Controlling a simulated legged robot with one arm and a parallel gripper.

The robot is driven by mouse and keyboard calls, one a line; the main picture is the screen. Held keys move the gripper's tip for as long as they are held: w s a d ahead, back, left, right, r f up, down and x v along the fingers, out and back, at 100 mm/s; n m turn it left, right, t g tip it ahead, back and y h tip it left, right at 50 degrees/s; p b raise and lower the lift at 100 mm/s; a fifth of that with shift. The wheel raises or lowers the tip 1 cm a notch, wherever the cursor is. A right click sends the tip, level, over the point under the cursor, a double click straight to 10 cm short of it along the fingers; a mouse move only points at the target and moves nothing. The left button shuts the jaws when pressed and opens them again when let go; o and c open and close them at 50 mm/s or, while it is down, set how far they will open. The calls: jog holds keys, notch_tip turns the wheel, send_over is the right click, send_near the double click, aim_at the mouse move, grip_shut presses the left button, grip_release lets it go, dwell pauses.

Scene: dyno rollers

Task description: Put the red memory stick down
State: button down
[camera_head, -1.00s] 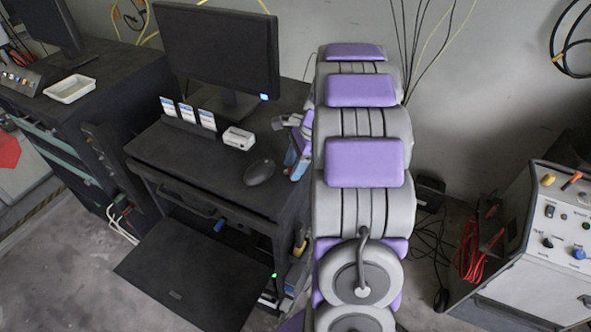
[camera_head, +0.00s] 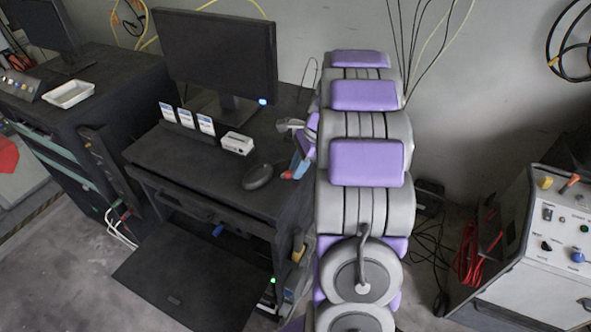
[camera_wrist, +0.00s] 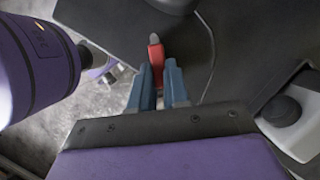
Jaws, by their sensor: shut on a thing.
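The red memory stick (camera_wrist: 156,52) has a grey end and sits between the blue fingertips of my gripper (camera_wrist: 158,80) in the wrist view. My gripper is shut on it. In the head view my gripper (camera_head: 299,168) is at the right edge of the black desk (camera_head: 185,150), partly hidden by my arm. A small red part of the memory stick (camera_head: 287,175) shows there, close to the black mouse (camera_head: 258,176). I cannot tell whether the stick touches the desk top.
On the desk stand a monitor (camera_head: 215,48), several small cards (camera_head: 187,118) and a small white box (camera_head: 237,143). A dark flap (camera_head: 185,275) juts out low in front. A white console (camera_head: 550,235) stands at the right.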

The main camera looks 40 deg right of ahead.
jog(key=shift+d+r, duration=0.3)
jog(key=shift+d, duration=0.05)
jog(key=v, duration=0.3)
jog(key=shift+w+d+p, duration=0.2)
jog(key=shift+d+p, duration=0.05)
jog(key=shift+p, duration=0.05)
jog(key=s+a, duration=0.3)
jog(key=s, duration=0.4)
jog(key=s+a+r, duration=0.1)
jog(key=s+a, duration=0.1)
jog(key=s, duration=0.6)
jog(key=shift+s+a+r, duration=0.25)
jog(key=shift+a+r, duration=0.05)
jog(key=shift+a, duration=0.1)
